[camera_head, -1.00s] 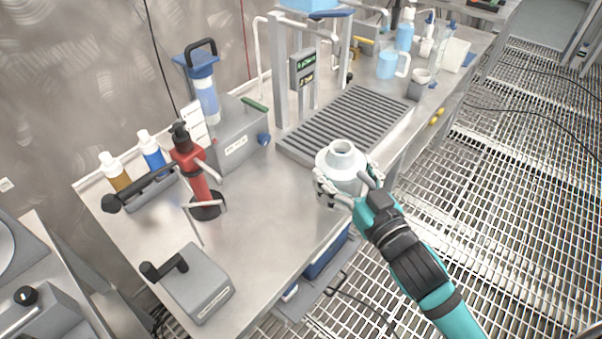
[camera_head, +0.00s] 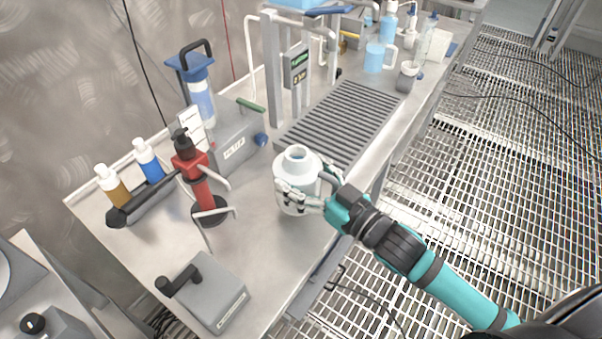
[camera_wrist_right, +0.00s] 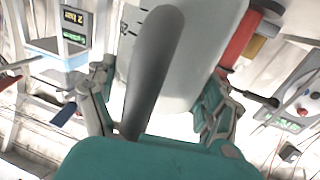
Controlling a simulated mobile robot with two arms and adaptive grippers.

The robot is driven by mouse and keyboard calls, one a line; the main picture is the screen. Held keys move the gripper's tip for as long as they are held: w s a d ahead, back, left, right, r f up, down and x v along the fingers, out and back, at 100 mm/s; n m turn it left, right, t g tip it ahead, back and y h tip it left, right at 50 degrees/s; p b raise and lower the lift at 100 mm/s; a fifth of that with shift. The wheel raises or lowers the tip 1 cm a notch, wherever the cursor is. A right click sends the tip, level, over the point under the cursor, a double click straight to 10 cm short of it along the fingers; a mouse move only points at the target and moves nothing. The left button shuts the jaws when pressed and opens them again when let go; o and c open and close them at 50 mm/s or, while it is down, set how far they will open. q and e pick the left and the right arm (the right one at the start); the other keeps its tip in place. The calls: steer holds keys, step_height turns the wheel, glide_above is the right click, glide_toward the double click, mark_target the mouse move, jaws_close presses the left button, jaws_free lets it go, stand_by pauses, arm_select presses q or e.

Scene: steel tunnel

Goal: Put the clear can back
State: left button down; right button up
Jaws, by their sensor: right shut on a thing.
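The clear can is a pale, translucent, wide-bodied vessel (camera_head: 296,163) with a round neck opening on top. My right gripper (camera_head: 303,198) is shut on it, with its fingers around the lower side of the body. The can is upright above the bench, in front of the slatted grey rack; whether its base touches the bench is hidden. In the right wrist view the can's wall (camera_wrist_right: 205,50) fills the upper middle, between the two fingers, with a grey handle-like bar in front of it. My left gripper is not in view.
The steel bench (camera_head: 258,240) has free room in front of the can. A red pump (camera_head: 197,180) stands left of it, and a grey crank box (camera_head: 205,293) is at the front. The slatted rack (camera_head: 345,115) lies behind. Bottles and a blue jug (camera_head: 375,57) stand at the back.

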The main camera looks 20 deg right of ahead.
mark_target(302, 175)
steer(key=w, duration=0.4)
steer(key=shift+d+f, duration=0.15)
steer(key=shift+d, duration=0.1)
steer(key=shift+w+f, duration=0.1)
steer(key=shift+f, duration=1.7)
steer(key=shift+f, duration=0.1)
steer(key=o, duration=1.3)
steer(key=shift+r, duration=0.2)
steer(key=b+v, duration=0.1)
steer(key=v, duration=1.1)
steer(key=shift+f, duration=0.1)
